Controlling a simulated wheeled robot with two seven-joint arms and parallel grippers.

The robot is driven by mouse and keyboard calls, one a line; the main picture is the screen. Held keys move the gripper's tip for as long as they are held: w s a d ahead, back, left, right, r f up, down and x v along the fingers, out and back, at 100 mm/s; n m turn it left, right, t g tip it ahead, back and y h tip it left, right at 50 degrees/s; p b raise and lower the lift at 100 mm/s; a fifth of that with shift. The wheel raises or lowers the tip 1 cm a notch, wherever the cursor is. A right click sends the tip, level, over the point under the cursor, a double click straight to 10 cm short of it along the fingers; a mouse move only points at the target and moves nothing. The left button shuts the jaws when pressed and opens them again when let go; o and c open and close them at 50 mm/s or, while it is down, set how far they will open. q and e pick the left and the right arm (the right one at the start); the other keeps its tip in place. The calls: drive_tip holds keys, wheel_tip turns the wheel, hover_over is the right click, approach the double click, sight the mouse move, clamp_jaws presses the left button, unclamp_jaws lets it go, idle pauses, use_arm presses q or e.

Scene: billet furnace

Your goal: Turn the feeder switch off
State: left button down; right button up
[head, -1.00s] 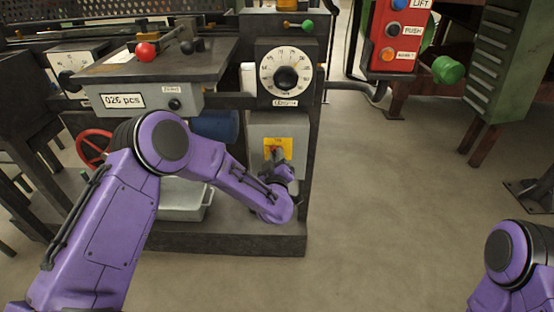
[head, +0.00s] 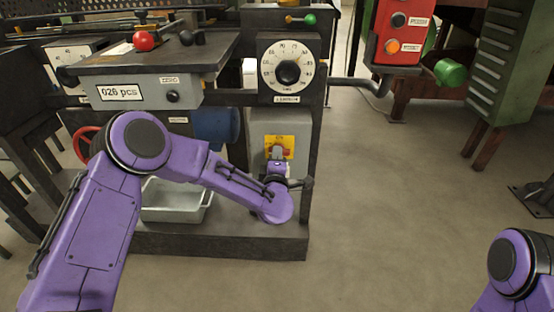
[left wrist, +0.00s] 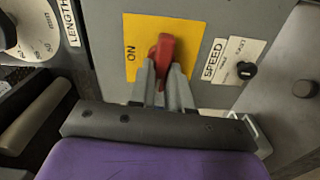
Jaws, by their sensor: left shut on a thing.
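The feeder switch is a red handle (left wrist: 165,48) on a yellow plate (left wrist: 139,45) marked ON, on the grey box below the dial. In the head view the red handle (head: 275,153) shows small on its yellow plate (head: 289,142). My left gripper (left wrist: 164,76) is shut on the red handle, one grey finger on each side; it also shows at the handle in the head view (head: 277,162). The fingers hide the near end of the handle. My right gripper is out of view; only part of my right arm shows at bottom right.
A dial (head: 288,70) sits above the switch box. A SPEED label and black knob (left wrist: 246,70) lie beside the plate. A grey bin (head: 174,213) stands below, left. A red button box (head: 402,32) hangs to the right. Open floor lies right of the machine.

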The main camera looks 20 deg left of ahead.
use_arm(q)
drive_tip(key=shift+f+n, duration=0.15)
drive_tip(key=shift+n, duration=0.45)
drive_tip(key=c, duration=1.1)
unclamp_jaws()
drive_tip(key=shift+o, duration=0.2)
drive_tip(key=shift+s, duration=0.1)
drive_tip(key=v, duration=1)
drive_tip(key=shift+s, duration=0.2)
drive_tip(key=shift+d, duration=0.2)
